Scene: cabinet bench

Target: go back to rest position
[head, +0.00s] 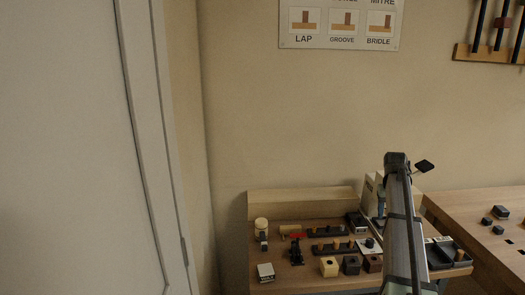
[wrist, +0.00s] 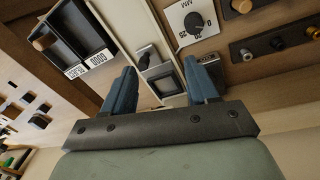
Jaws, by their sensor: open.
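My gripper (wrist: 160,82) is open, with its two blue-grey fingers apart and nothing held between them. In the wrist view a cream panel or housing (wrist: 123,22) with a dark lever and a small grey square part (wrist: 158,80) shows beyond and between the fingers. I cannot tell whether the fingers touch it. In the head view my arm reaches over the right end of the small bench, beside a cream machine (head: 369,196). The fingers are mostly hidden behind my arm there; a bit of blue-grey shows at its left.
The bench (head: 300,283) holds several small blocks, a cream block (head: 329,266), a black rail (head: 333,247) and a white dial (wrist: 190,22). A labelled black tray (wrist: 72,40) lies left in the wrist view. Another bench (head: 480,215) stands right. Space above the benches is clear.

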